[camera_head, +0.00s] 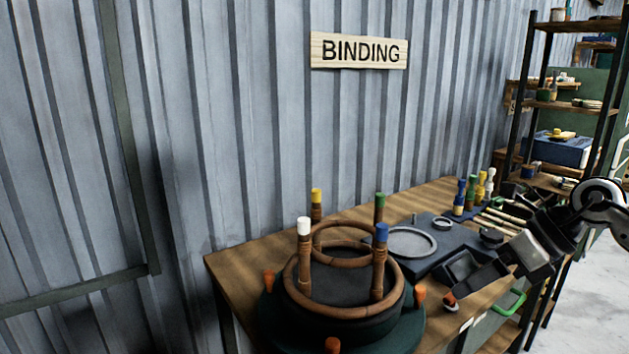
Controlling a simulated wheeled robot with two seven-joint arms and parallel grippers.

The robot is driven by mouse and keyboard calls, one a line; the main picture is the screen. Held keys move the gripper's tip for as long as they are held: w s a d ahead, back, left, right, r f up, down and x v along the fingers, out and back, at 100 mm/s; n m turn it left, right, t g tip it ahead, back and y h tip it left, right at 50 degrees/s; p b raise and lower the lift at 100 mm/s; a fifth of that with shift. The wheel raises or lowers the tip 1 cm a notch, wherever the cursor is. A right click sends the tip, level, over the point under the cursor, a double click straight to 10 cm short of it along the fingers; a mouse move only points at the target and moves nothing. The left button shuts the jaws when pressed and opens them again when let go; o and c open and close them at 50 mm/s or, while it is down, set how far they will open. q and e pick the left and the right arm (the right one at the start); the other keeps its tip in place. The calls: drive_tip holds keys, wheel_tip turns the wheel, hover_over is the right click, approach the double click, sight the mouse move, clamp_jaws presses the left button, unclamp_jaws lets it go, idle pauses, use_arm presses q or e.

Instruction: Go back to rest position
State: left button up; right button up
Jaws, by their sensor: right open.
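My right gripper (464,286) comes in from the right over the table's front edge. It is open, pointing down and left, to the right of the rattan frame and apart from it. A small reddish, pale-edged bit (450,302) shows at its tip; I cannot tell what it is. The rattan frame (341,308) has two rings and upright posts with white, yellow, green and blue tops. It stands on a dark green round base (275,325) with orange pegs. My left gripper is not in view.
The wooden table (245,258) runs along a corrugated wall under a BINDING sign (358,51). A dark tray with a grey ring (411,242) lies behind the gripper. Colour-topped pegs (471,191) and tools lie farther back. A shelf rack (530,80) stands at the right.

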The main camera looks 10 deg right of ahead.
drive_tip(key=s+a+f+m+t+y+b, duration=0.1)
drive_tip(key=a+f+m+t+y, duration=0.3)
drive_tip(key=a+m, duration=0.45)
drive_tip(key=s+a+f+m+t+y+b, duration=0.25)
drive_tip(key=a+m+y, duration=0.3)
drive_tip(key=a, duration=0.55)
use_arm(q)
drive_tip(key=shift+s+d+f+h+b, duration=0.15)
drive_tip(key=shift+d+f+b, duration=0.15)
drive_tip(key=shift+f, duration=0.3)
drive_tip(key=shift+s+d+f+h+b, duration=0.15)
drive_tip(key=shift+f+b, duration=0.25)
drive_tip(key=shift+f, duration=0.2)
use_arm(e)
drive_tip(key=s+d+f+m+h, duration=0.1)
drive_tip(key=s+f+m+h, duration=0.5)
drive_tip(key=f+m, duration=0.6)
drive_tip(key=s+d+f+m+h, duration=0.1)
drive_tip(key=s+f+m+h, duration=0.6)
drive_tip(key=f+m, duration=0.6)
drive_tip(key=shift+m, duration=0.8)
